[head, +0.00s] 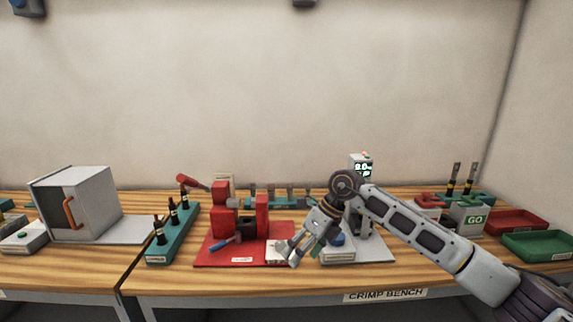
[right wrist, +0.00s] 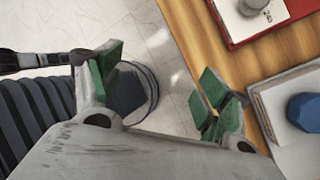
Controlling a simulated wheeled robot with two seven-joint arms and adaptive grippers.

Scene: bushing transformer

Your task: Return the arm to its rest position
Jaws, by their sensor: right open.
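My right arm reaches in from the right in the head view, and its gripper (head: 306,252) hangs over the front of the crimp bench (head: 190,283). In the right wrist view the two green-padded fingers of this gripper (right wrist: 160,85) are spread apart with nothing between them. Pale floor and a dark round part show beyond them. My left gripper is not in either view.
Near the right gripper are a red base plate (head: 215,255) with a red fixture and a device with a blue knob (head: 338,239). A teal rack (head: 160,258) and grey box (head: 85,205) stand left. Red (head: 515,222) and green trays (head: 540,246) lie right.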

